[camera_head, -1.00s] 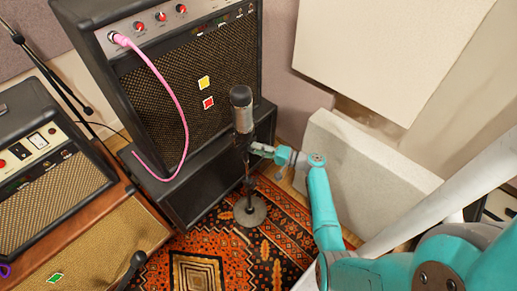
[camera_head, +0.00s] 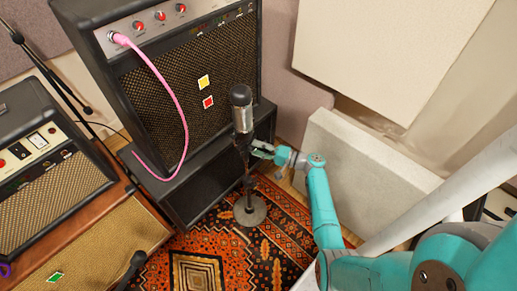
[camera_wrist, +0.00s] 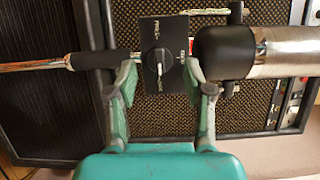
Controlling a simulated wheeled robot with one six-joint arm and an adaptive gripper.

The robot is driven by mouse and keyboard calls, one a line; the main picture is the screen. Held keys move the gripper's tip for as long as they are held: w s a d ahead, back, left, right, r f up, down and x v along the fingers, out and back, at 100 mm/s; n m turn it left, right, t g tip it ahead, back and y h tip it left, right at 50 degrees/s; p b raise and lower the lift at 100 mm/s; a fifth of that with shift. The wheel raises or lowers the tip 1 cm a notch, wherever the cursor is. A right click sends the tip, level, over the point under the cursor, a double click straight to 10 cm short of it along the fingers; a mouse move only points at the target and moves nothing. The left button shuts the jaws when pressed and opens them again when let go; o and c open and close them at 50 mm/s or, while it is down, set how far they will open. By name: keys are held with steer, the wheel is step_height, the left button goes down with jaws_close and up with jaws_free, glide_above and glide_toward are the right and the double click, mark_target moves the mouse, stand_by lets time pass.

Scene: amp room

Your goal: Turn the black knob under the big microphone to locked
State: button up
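The big microphone (camera_head: 241,108) stands upright on a thin stand with a round base (camera_head: 249,210). Its dark body shows sideways at right in the wrist view (camera_wrist: 228,52). Beside it in the wrist view is a small black plate with a round black knob (camera_wrist: 159,63). A white mark on the knob points down in the picture; the small lettering around it is hard to read. My gripper (camera_wrist: 160,76) is open, one finger on each side of the plate and knob. Contact cannot be told. In the head view, my gripper (camera_head: 262,150) is right beside the stand, just below the microphone.
A tall amp (camera_head: 190,80) with a pink cable (camera_head: 172,95) stands behind the microphone on a dark cabinet (camera_head: 205,185). A smaller amp (camera_head: 50,175) is at left. A pale panel (camera_head: 365,170) leans at right, close to my arm. A patterned rug (camera_head: 215,260) covers the floor.

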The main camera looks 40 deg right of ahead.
steer(key=v, duration=1.2)
steer(key=shift+f, duration=0.1)
stand_by(0.4)
steer(key=s+a+f+g+h, duration=0.25)
steer(key=a+f, duration=0.35)
steer(key=a, duration=0.4)
steer(key=s+a+f+g+h, duration=0.1)
steer(key=s+a+f+g, duration=0.15)
steer(key=a+f, duration=0.55)
steer(key=s+a+n+g+h, duration=0.1)
steer(key=s+a+n+h, duration=0.1)
steer(key=s+a, duration=0.5)
steer(key=s+a+r+n+h, duration=0.2)
steer(key=s+r, duration=0.3)
steer(key=s, duration=0.2)
steer(key=s+a+r+n+t, duration=0.1)
steer(key=s+r+n, duration=0.2)
steer(key=r, duration=0.6)
steer(key=s+a+r+n+t, duration=0.1)
steer(key=s+r+n+t, duration=0.1)
steer(key=r, duration=0.6)
steer(key=s+a+r+n+t, duration=0.1)
steer(key=s+r+n, duration=0.3)
steer(key=r, duration=0.5)
steer(key=shift+s+a+r, duration=0.2)
steer(key=shift+s+r, duration=0.15)
steer(key=shift+s, duration=0.15)
